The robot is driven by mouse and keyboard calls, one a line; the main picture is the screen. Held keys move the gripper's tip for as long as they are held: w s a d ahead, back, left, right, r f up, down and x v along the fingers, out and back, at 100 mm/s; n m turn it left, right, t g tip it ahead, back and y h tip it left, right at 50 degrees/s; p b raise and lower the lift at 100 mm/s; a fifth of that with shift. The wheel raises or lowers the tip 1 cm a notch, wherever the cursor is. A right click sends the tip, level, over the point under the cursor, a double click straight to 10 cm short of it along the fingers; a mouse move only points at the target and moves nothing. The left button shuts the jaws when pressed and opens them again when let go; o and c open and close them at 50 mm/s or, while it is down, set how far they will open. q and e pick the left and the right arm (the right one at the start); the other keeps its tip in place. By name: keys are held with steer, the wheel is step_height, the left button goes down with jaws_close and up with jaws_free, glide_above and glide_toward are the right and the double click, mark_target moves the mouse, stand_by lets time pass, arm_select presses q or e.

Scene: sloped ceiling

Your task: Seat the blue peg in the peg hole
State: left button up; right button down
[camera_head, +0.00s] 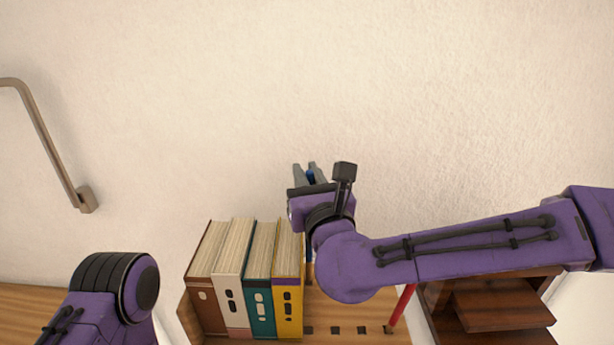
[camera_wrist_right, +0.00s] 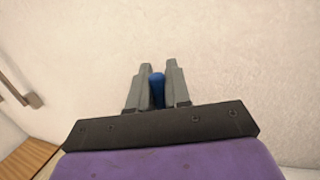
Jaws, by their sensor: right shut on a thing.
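My right gripper (camera_head: 306,168) is shut on the blue peg (camera_head: 311,174). In the head view its fingers point up the picture, in front of the pale wall and above the row of books. In the right wrist view the blue peg (camera_wrist_right: 157,90) sits between the two grey fingers (camera_wrist_right: 158,72); much of it is hidden by them. Several dark square holes (camera_head: 335,330) show in the wooden board at the bottom middle, below my right arm and apart from the peg. My left gripper is out of view; only part of my left arm shows.
Brown, white, teal and yellow binders (camera_head: 260,290) stand left of the holes. A red rod (camera_head: 401,304) stands tilted in the picture at the right of the holes. A dark wooden piece (camera_head: 490,305) is further right. A metal handle (camera_head: 45,140) is on the left wall.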

steer(key=shift+b, duration=0.3)
steer(key=shift+f+b, duration=2.05)
steer(key=shift+b, duration=0.05)
steer(key=c, duration=1)
jaws_free()
steer(key=b+v, duration=0.3)
steer(key=v, duration=0.7)
steer(key=shift+s, duration=0.3)
